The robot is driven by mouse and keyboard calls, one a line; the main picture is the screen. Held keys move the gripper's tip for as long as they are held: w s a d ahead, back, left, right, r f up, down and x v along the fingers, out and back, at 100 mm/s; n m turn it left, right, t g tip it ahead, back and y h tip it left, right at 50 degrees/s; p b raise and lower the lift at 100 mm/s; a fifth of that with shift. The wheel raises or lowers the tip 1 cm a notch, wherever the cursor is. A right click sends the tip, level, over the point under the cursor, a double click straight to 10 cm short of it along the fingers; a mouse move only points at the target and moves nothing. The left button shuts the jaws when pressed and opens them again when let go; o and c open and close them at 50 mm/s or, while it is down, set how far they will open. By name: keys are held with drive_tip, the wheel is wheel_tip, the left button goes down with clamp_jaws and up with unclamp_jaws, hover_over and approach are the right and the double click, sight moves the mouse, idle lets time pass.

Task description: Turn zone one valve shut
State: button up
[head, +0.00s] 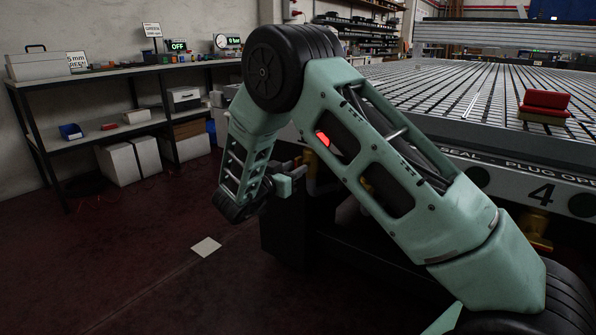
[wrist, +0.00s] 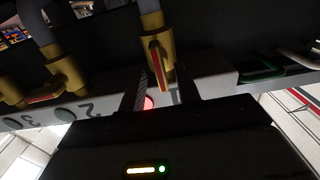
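In the wrist view, which looks upside down, a brass valve (wrist: 156,26) hangs on a grey pipe under the table edge. Its narrow red-and-yellow lever (wrist: 160,56) runs nearly in line with the pipe. My gripper (wrist: 162,76) is open, with one dark finger on each side of the lever. I cannot tell whether either finger touches it. A lit red disc (wrist: 148,102) shows on the pale panel behind. The number beside it is mostly hidden, but it follows 3 and 2. In the head view, my gripper (head: 292,180) is at the table's front, and this valve is mostly hidden by my arm.
Another valve (wrist: 66,72) stands left in the wrist view, its lever angled across, near the number 2. The slotted grid table (head: 470,85) fills the right of the head view. A red block (head: 545,104) sits on it. Shelving (head: 110,75) lines the left wall; the floor between is mostly clear.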

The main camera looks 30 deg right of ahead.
drive_tip(key=shift+x, duration=1.2)
clamp_jaws()
